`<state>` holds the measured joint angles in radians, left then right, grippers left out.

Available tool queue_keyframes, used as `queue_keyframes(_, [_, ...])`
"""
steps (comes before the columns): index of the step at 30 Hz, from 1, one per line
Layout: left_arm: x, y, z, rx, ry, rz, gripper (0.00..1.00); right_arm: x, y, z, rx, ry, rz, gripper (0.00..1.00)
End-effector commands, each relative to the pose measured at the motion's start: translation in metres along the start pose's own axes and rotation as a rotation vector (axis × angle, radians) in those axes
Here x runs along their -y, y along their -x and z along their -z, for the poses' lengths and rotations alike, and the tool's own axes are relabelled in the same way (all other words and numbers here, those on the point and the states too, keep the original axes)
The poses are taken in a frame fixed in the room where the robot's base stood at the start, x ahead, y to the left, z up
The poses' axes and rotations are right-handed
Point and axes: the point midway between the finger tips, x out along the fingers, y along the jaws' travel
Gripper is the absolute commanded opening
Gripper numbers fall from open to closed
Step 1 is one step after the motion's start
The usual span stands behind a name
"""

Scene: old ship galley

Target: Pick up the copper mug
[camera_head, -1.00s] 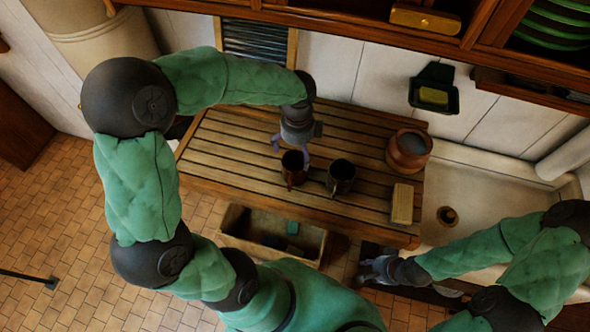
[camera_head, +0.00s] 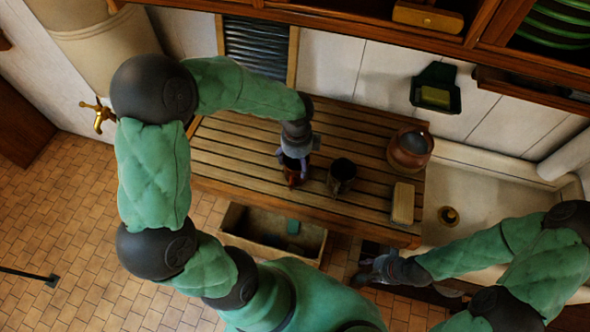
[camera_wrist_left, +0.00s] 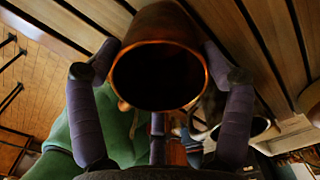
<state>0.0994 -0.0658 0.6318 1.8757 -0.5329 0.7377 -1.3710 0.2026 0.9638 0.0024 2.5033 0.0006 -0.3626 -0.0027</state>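The copper mug (camera_head: 292,180) stands on the slatted wooden counter (camera_head: 235,160), partly hidden under my left gripper (camera_head: 292,163) in the head view. In the left wrist view the copper mug (camera_wrist_left: 160,30) shows its open rim and dark inside, between the two purple fingers of my left gripper (camera_wrist_left: 165,60). The fingers are spread, one on each side of the mug and very close to its wall; I cannot tell whether they touch it. My right gripper (camera_head: 374,272) is low at the counter's front edge, and its finger opening is unclear.
A second, darker mug (camera_head: 341,176) stands close to the right of the copper mug. A round copper pot (camera_head: 409,150) and a tan block (camera_head: 403,203) are further right. A sink (camera_head: 480,190) lies beyond them. A wooden box (camera_head: 240,228) is below the counter's front.

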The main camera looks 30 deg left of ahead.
Motion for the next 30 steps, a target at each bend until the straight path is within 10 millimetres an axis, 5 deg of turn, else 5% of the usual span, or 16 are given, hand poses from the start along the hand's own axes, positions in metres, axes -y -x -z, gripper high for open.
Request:
queue_keyframes(3, [0.000,0.000,0.000,-0.001,0.000,0.000,0.39,0.000,0.000,0.000,0.000,0.000,0.000,0.40])
queue_keyframes(17, [0.000,0.006,0.000,0.000,0.000,0.001,0.38,0.000,0.001,0.000,0.000,0.000,0.000,0.40])
queue_keyframes(24, [0.001,0.035,0.000,0.000,0.000,0.004,0.38,0.001,0.003,0.000,0.000,0.000,0.000,0.40])
queue_keyframes(30, [-0.029,0.068,0.001,0.001,0.000,0.007,0.38,0.002,0.004,0.000,0.000,0.000,0.000,0.40])
